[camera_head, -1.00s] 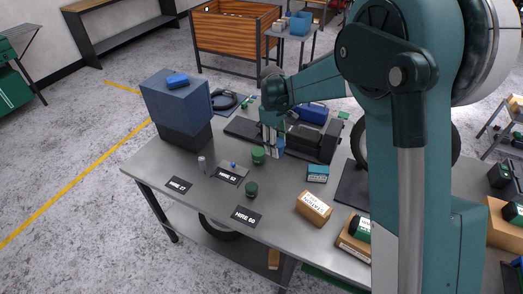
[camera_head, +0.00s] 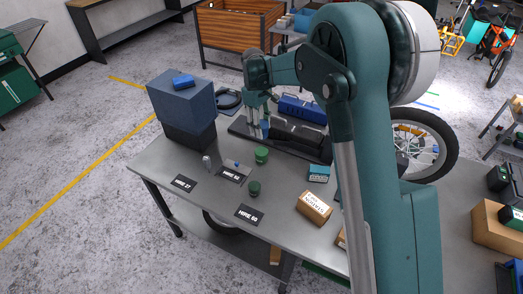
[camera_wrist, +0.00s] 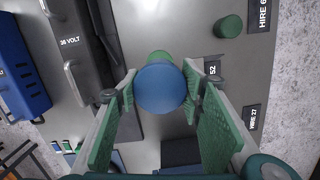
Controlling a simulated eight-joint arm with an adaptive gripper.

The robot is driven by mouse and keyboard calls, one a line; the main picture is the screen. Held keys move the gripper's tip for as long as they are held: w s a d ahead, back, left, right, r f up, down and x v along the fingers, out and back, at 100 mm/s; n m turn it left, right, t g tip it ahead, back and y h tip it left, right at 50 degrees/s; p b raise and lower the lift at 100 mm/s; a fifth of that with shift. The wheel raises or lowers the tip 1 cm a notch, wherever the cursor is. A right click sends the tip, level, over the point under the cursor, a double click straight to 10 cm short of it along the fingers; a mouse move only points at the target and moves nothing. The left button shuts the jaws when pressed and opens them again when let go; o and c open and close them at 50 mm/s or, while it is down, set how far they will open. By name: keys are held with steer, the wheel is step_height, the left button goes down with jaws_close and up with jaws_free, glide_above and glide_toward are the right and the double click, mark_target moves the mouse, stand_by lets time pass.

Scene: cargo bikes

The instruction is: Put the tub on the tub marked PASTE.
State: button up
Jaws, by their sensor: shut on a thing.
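My gripper (camera_wrist: 160,95) is shut on a round blue tub (camera_wrist: 160,88), seen from above between the fingers in the wrist view. In the head view my gripper (camera_head: 257,122) holds it above the back part of the table, behind the two green tubs. One green tub (camera_head: 262,155) stands near the middle of the table; in the wrist view a green tub (camera_wrist: 160,57) is partly hidden behind the blue one. A second green tub (camera_head: 254,188) stands nearer the front edge and also shows in the wrist view (camera_wrist: 228,28). I cannot read PASTE on either.
A blue box (camera_head: 182,95) on a dark base stands at the table's left. A dark tray (camera_head: 240,127) with a blue case (camera_head: 302,108) lies behind.

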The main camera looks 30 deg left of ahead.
steer(key=shift+f, duration=3.05)
steer(key=shift+f+p, duration=0.3)
steer(key=shift+f, duration=1.6)
steer(key=shift+f, duration=0.15)
steer(key=o, duration=1)
steer(key=shift+r, duration=0.25)
steer(key=r, duration=0.4)
steer(key=a+r, duration=0.1)
steer(key=r, duration=0.6)
steer(key=shift+w+a+r, duration=0.15)
steer(key=shift+a+r, duration=0.05)
steer(key=shift+r, duration=0.2)
